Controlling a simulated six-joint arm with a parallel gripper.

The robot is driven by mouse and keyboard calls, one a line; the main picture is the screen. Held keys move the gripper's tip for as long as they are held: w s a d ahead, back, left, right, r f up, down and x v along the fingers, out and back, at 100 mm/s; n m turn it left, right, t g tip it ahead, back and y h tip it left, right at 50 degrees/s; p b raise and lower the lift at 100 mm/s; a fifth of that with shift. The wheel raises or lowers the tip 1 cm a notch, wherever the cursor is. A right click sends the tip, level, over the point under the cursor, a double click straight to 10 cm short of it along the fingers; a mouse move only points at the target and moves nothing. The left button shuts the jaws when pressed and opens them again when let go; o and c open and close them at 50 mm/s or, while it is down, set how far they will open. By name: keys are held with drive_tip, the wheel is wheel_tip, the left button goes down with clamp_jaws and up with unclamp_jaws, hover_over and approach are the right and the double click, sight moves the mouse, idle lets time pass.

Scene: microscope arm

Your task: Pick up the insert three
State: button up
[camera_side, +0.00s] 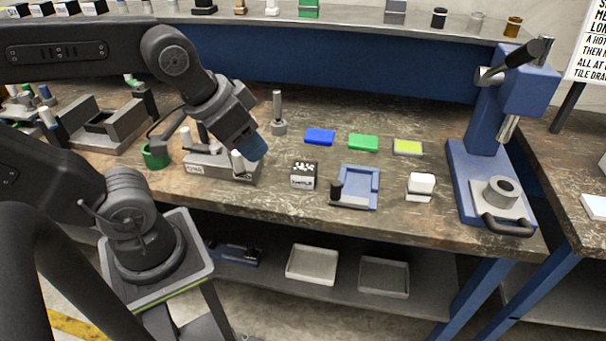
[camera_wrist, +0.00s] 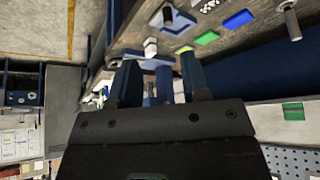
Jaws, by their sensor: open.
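My gripper (camera_side: 250,150) is at the left of the bench in the side view, its blue fingertips pointing down and right. In the wrist view the two fingers of my gripper (camera_wrist: 160,75) are spread apart, with nothing held between them. Below and beside it stands a grey block (camera_side: 212,170) with several upright pale pegs; one peg (camera_side: 238,163) is close to the fingertips. I cannot tell if they touch. No number is readable, so I cannot tell which piece is insert three.
A blue press (camera_side: 490,140) stands far right. A green cup (camera_side: 155,156) is left.

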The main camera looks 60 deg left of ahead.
drive_tip(key=shift+o, duration=0.3)
drive_tip(key=o, duration=0.9)
drive_tip(key=n+g+y, duration=0.3)
drive_tip(key=n, duration=0.7)
approach(304, 168)
drive_tip(key=x, duration=0.4)
drive_tip(key=shift+s+f, duration=0.35)
drive_tip(key=shift+w+x, duration=0.15)
drive_tip(key=shift+x, duration=1.15)
drive_tip(key=shift+w+x, duration=0.2)
drive_tip(key=shift+x, duration=1.05)
